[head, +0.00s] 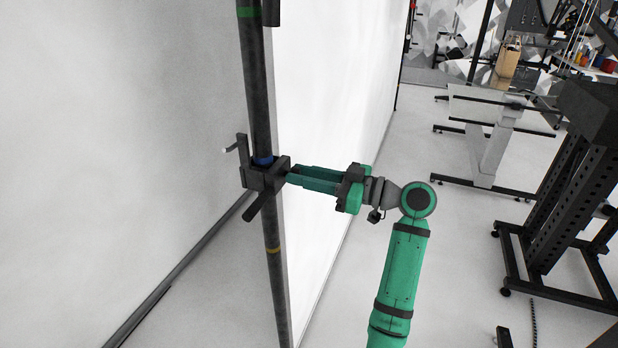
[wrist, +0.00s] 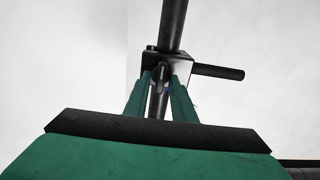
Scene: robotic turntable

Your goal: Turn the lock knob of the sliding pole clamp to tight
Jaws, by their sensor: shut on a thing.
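The sliding pole clamp (head: 258,178) is a dark block around the upright dark pole (head: 258,105). A handle (head: 262,206) sticks out from it down and to the left, and a bracket with a pale tip (head: 237,147) stands on its left. My green gripper (head: 287,176) reaches the clamp's right side from the right. In the wrist view the clamp (wrist: 181,68) is straight ahead, and my two fingers (wrist: 161,82) are closed around a small dark knob (wrist: 161,76) at its front. The fingers hide much of the knob, so its turn angle cannot be told.
The pole carries a green band (head: 248,12), a blue band (head: 263,160) at the clamp and a yellow band (head: 273,250) below it. A white wall panel (head: 335,80) stands close behind the pole. A dark rack (head: 570,180) and a table (head: 500,105) stand to the right.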

